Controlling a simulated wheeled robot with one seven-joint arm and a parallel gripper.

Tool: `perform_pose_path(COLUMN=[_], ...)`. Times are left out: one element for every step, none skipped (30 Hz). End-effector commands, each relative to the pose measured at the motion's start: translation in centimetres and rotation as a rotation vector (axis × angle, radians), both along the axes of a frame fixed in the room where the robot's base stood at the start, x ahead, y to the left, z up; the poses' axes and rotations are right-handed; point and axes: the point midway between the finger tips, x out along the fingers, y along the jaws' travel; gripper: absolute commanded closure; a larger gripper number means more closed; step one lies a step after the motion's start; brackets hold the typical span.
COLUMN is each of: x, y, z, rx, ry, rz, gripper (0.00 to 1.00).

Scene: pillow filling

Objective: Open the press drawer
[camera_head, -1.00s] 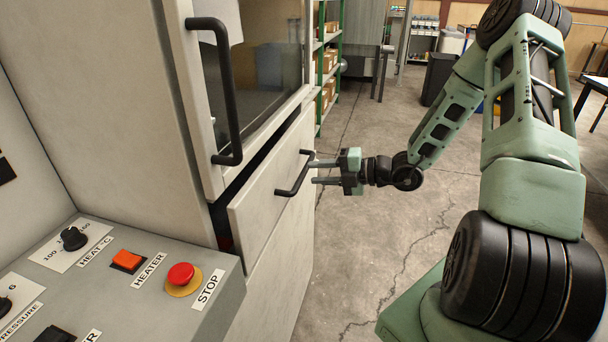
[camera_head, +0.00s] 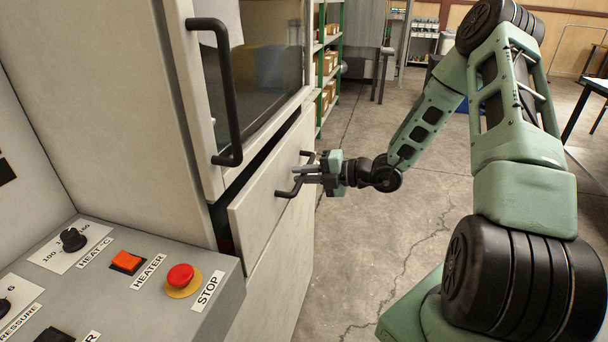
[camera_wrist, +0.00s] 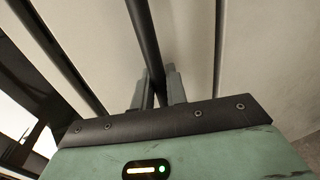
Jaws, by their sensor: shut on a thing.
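The press drawer (camera_head: 262,195) has a pale front panel below the glass door. It stands slightly out from the press, with a dark gap along its top. Its black bar handle (camera_head: 287,193) is on the front, partly hidden by my gripper (camera_head: 305,172). My gripper is at the handle, its fingers shut on the bar. In the wrist view the black handle bar (camera_wrist: 146,45) runs down between the two grey fingers (camera_wrist: 158,88).
The upper press door has a black handle (camera_head: 232,95) above the drawer. A control panel (camera_head: 215,290) with a red stop button (camera_head: 180,275) is at lower left. Green shelving (camera_head: 328,60) stands behind. The concrete floor right of the drawer is clear.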

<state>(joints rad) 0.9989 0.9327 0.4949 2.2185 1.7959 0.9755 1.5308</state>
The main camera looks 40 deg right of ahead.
Motion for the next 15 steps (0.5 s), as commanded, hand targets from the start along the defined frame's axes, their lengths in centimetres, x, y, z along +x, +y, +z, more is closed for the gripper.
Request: perform_pose_path(x=[-0.1, -0.2, -0.4, -0.6, -0.8, -1.2, -1.5, -1.9, -2.5, -2.9, -3.4, -4.2, -4.8, -5.4, -6.3], y=[-0.1, -0.2, -0.4, -0.6, -0.8, -1.0, -1.3, -1.6, -2.1, -2.5, -2.8, -3.4, -3.9, -4.4, -5.0], z=[0.0, 0.0, 0.1, 0.1, 0.1, 0.2, 0.2, 0.3, 0.4, 0.4, 0.4, 0.5, 0.5, 0.5, 0.5], rx=[0.000, 0.000, -0.001, 0.000, 0.001, 0.001, 0.000, 0.000, 0.001, 0.001, 0.001, 0.001, 0.000, 0.000, 0.001], ry=[0.001, 0.001, 0.002, 0.003, 0.003, 0.004, 0.004, 0.005, 0.006, 0.006, 0.006, 0.006, 0.006, 0.006, 0.006], rz=[-0.001, -0.001, -0.002, -0.002, -0.004, -0.005, -0.004, -0.005, -0.006, -0.006, -0.007, -0.008, -0.007, -0.008, -0.008], gripper=[1.00, 1.00, 1.00, 1.00, 1.00, 1.00, 1.00, 1.00, 1.00, 1.00, 1.00, 1.00, 1.00, 1.00, 1.00])
